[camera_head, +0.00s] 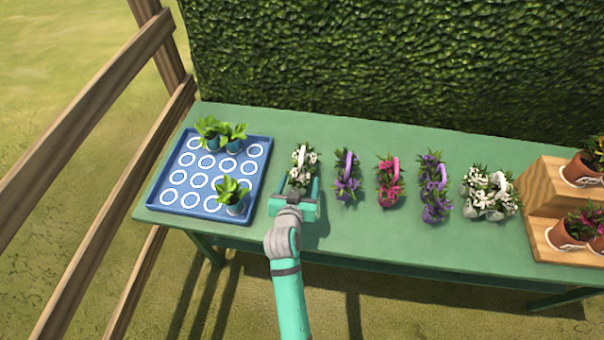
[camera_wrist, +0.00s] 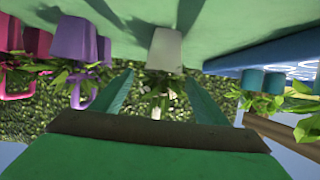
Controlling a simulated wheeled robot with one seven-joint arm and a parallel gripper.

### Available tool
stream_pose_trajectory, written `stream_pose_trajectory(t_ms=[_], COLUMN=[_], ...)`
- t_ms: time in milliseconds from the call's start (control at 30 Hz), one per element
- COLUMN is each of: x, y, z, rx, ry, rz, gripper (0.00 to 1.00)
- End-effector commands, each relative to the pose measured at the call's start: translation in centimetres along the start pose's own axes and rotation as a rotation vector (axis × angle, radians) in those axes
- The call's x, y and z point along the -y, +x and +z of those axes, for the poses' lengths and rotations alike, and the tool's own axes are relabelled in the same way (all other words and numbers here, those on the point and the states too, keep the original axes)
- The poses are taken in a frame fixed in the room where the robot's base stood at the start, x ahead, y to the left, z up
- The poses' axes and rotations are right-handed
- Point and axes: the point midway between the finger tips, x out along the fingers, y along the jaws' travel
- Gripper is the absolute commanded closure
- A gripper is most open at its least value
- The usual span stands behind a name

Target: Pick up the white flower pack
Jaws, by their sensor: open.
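A white flower pack (camera_head: 302,162) with a white handle, white blooms and green leaves stands upright on the green table, just right of the blue tray. My gripper (camera_head: 299,184) is open at the near side of this pack, its two fingers pointing toward it. In the wrist view, which is upside down, the pack's pale pot (camera_wrist: 165,48) lies between and beyond the open fingertips (camera_wrist: 160,80). I cannot tell whether the fingers touch it. More white flowers (camera_head: 490,192) in light pots stand farther right, next to the wooden stand.
The blue tray (camera_head: 180,207) has white rings and several green plants. Purple (camera_head: 347,178), pink (camera_head: 389,182) and another purple pack (camera_head: 434,188) stand right of the white pack. A wooden stand (camera_head: 542,195) holds potted flowers. A hedge (camera_head: 400,65) is behind; the table's front strip (camera_head: 400,240) is clear.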

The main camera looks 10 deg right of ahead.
Motion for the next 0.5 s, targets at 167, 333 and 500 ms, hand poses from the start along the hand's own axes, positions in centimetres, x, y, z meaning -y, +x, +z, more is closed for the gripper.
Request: stream_pose_trajectory(t_ms=[167,333,500], x=[0.0,0.1,0.2], y=[1.9,2.9,5.3], z=[0.0,-0.1,-0.3], rx=[0.000,0.000,-0.001], ry=[0.000,0.000,0.000], rz=[0.000,0.000,0.000], gripper=[0.33,0.33,0.33])
